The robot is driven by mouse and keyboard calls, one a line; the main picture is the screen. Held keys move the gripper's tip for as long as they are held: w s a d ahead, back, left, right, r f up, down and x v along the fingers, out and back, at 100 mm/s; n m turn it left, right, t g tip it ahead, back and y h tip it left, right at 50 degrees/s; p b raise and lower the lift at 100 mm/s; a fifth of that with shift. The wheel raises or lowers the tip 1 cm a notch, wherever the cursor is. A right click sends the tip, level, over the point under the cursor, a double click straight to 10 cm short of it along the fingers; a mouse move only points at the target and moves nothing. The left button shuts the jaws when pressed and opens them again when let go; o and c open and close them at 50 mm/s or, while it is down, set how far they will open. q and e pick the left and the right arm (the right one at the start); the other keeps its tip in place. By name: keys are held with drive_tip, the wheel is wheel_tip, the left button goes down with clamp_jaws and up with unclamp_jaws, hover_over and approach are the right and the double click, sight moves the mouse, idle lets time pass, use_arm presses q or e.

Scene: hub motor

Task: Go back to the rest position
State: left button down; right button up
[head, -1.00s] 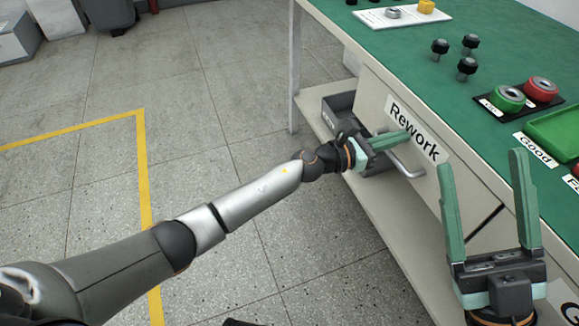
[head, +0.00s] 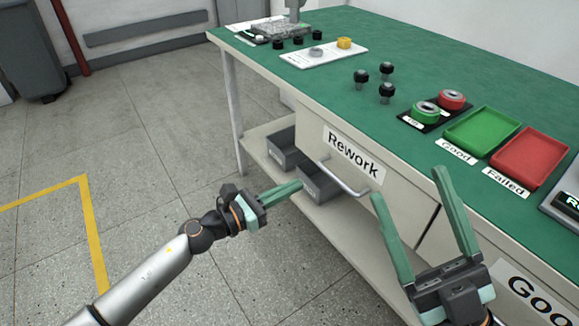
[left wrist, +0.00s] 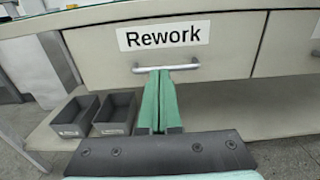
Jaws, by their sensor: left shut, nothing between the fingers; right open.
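My left gripper (head: 284,193) is in front of the workbench, to the left of the Rework drawer handle (head: 343,175) and apart from it in the head view. Its green fingers are together and hold nothing. In the left wrist view the fingers (left wrist: 160,100) point toward the drawer, with the handle (left wrist: 166,68) just beyond their tips. The Rework drawer (head: 352,150) looks closed. My right gripper (head: 405,190) is at the lower right in the head view. Its two fingers are spread wide and empty, near the bench front.
The green bench top (head: 330,85) holds several black-capped parts, a green tray (head: 482,130), a red tray (head: 530,157) and two round buttons. Grey bins (head: 317,185) stand on the lower shelf (head: 265,150). The floor (head: 140,130) at left is clear.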

use_arm(q)
drive_tip(key=s+r+n+t+h, duration=0.2)
drive_tip(key=s+r+n+h, duration=0.1)
drive_tip(key=s+r+n, duration=0.75)
drive_tip(key=s+a+r+n+t+y, duration=0.3)
drive_tip(key=s+a+r+n+t, duration=0.8)
drive_tip(key=n, duration=1.3)
drive_tip(key=w+a+f+n+g+y+p, duration=0.3)
drive_tip(key=w+f+n+g+y+p, duration=0.5)
drive_tip(key=p, duration=0.7)
use_arm(e)
drive_tip(key=w+d+f+m+g+h, duration=0.35)
drive_tip(key=w+f+m+h, duration=0.4)
drive_tip(key=h, duration=0.25)
use_arm(q)
drive_tip(key=s+a+f+n+g+y+p, duration=0.2)
drive_tip(key=s+f+g+y+p, duration=0.2)
drive_tip(key=s+f+p, duration=0.6)
drive_tip(key=s+g+p, duration=0.1)
drive_tip(key=g+p, duration=0.1)
drive_tip(key=p, duration=0.1)
drive_tip(key=shift+s+f, duration=0.15)
drive_tip(key=shift+s, duration=0.15)
use_arm(e)
drive_tip(key=s+f+m+g+h, duration=0.3)
drive_tip(key=s+f+g, duration=0.6)
drive_tip(key=f, duration=0.2)
drive_tip(key=shift+s+d+f, duration=0.3)
drive_tip(key=shift+d, duration=0.1)
